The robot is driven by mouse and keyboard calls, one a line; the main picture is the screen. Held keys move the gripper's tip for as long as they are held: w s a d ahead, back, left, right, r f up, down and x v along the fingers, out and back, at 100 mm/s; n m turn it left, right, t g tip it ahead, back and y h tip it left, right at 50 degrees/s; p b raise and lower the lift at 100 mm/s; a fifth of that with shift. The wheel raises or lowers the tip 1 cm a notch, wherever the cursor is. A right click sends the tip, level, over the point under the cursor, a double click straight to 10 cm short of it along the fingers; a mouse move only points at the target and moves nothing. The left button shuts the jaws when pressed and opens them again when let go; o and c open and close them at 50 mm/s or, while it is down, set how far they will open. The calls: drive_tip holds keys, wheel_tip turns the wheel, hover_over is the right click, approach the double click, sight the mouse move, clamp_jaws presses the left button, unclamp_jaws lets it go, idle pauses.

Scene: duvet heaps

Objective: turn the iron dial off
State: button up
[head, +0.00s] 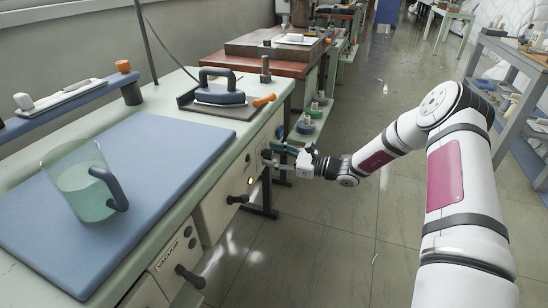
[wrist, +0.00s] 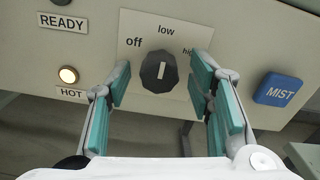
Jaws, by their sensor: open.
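The iron dial (wrist: 159,72) is a dark round knob on a pale panel (wrist: 100,28), marked off, low and high. Its white pointer line stands nearly vertical, towards "low". My gripper (wrist: 161,76) is open, its teal fingers on the left and right of the dial, with a gap visible on both sides. In the head view my gripper (head: 279,154) is at the front panel of the bench; the dial cannot be made out clearly there. The iron (head: 219,95) sits on a dark tray on the bench top.
A lit lamp (wrist: 68,75) sits above the "HOT" label, below a "READY" label. A blue MIST button (wrist: 278,89) is right of the dial. A blue pad (head: 120,175) bears a jug (head: 80,180). Dark handles (head: 189,276) stick out from the bench front. Open floor lies right.

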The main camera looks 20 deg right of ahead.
clamp_jaws()
drive_tip(key=shift+n, duration=0.4)
drive_tip(key=n, duration=0.5)
drive_tip(key=n+b, duration=0.1)
drive_tip(key=n, duration=0.5)
drive_tip(key=shift+b, duration=0.3)
idle(0.5)
unclamp_jaws()
